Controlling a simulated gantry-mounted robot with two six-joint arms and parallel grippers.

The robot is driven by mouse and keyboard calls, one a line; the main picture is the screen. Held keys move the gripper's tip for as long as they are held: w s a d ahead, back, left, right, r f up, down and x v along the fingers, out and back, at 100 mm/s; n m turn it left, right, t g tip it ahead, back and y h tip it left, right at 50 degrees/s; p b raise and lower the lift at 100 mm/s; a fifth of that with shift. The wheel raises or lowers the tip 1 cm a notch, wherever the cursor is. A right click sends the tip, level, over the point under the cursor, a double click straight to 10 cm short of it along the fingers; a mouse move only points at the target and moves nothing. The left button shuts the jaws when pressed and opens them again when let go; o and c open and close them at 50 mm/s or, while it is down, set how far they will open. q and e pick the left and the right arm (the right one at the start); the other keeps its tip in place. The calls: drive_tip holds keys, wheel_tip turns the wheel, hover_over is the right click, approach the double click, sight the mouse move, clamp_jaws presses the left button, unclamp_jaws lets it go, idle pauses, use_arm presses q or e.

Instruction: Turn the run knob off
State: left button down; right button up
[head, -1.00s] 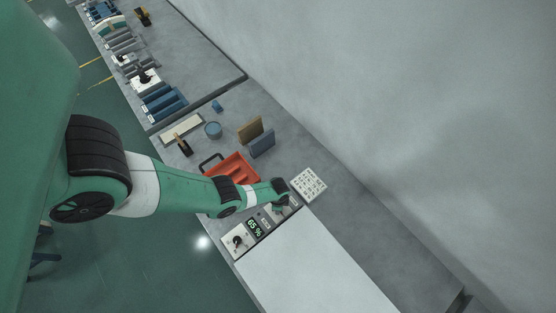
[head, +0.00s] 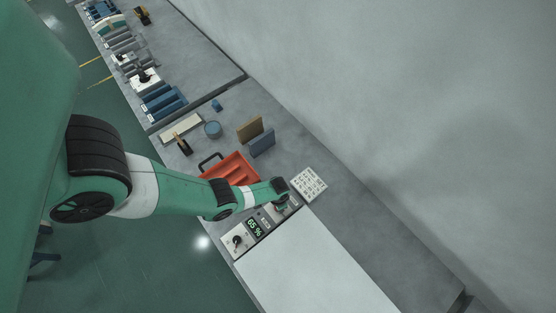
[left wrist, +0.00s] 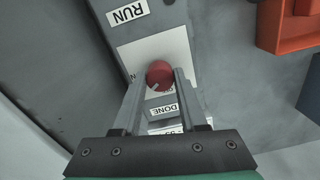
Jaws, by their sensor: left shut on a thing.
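A light pointer mark shows on the knob's lower left edge. A DONE label (left wrist: 163,110) lies between the fingers. In the head view my left gripper (head: 281,203) is at the far end of the control panel, and it hides the knob there. My right gripper is not in view.
The panel has a display reading 65 % (head: 254,228) and a black knob (head: 238,241). A red tray (head: 230,170) stands beside my left arm. A white labelled block (head: 308,184) is just right of the gripper. A large white surface (head: 310,265) lies in front.

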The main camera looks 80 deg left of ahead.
use_arm(q)
drive_tip(key=n, duration=0.5)
drive_tip(key=shift+n, duration=0.4)
drive_tip(key=n, duration=0.5)
drive_tip(key=shift+n, duration=0.3)
drive_tip(key=shift+c, duration=2.2)
unclamp_jaws()
